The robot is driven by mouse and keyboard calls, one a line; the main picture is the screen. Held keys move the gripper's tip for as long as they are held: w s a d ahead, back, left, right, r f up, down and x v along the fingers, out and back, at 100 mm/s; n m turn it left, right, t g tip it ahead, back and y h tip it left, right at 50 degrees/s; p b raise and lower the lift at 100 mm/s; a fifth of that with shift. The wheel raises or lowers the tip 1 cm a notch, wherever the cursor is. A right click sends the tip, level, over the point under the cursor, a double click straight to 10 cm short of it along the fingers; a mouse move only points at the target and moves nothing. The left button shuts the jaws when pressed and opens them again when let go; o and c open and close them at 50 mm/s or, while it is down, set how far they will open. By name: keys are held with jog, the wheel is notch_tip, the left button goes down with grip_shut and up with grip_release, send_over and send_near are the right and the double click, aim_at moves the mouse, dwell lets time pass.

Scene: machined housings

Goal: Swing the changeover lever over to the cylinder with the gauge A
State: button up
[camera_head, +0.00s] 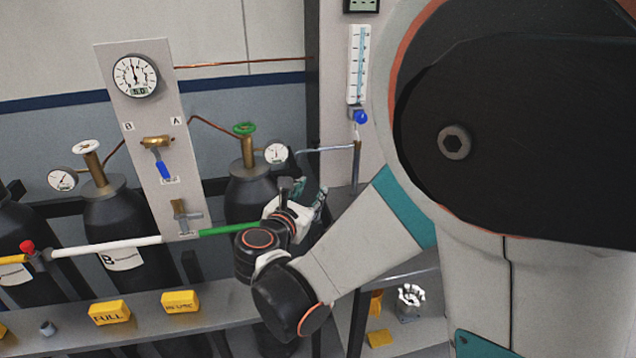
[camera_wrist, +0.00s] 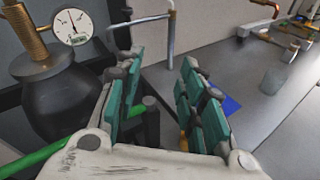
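The changeover lever (camera_head: 163,168) has a blue handle on a brass valve (camera_head: 156,142), mounted on a grey panel under the letters B and A. Its handle hangs down, tilted slightly right. The right cylinder (camera_head: 246,195), on the A side, has a green handwheel and a gauge (camera_head: 277,153); this gauge also shows in the wrist view (camera_wrist: 73,27). The left cylinder (camera_head: 112,215) bears a B label and has its own gauge (camera_head: 62,179). My gripper (camera_head: 312,196) is right of the A-side cylinder, away from the lever. Its teal fingers (camera_wrist: 162,85) are apart with nothing between them.
A large round gauge (camera_head: 135,76) tops the panel. A white and green rail (camera_head: 110,246) crosses before the cylinders. Yellow blocks (camera_head: 180,301) sit on the front ledge (camera_head: 235,310). A bent pipe (camera_head: 356,165) stands beside my gripper. Space before the lever looks clear.

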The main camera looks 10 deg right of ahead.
jog(key=shift+m+g+h, duration=0.3)
jog(key=shift+m+h, duration=0.2)
jog(key=d, duration=0.4)
jog(key=shift+s+f, duration=0.35)
jog(key=c, duration=0.8)
jog(key=a+y, duration=0.1)
jog(key=a, duration=0.1)
jog(key=w+a+r+t+y, duration=0.1)
jog(key=a, duration=0.2)
jog(key=w+a, duration=0.1)
jog(key=a, duration=0.2)
jog(key=shift+w+a+r+m+t+y+p, duration=0.1)
jog(key=shift+r+m+t+y+p, duration=0.1)
jog(key=shift+m+t+y+p, duration=0.15)
grip_shut()
jog(key=m+t+y+p, duration=0.2)
jog(key=y+p, duration=0.1)
jog(key=y, duration=0.9)
send_near(160, 162)
jog(key=s+a+f, duration=0.2)
jog(key=a+f, duration=0.1)
jog(key=a, duration=0.3)
jog(key=w+b, duration=0.3)
jog(key=w, duration=0.6)
jog(key=shift+b, duration=0.4)
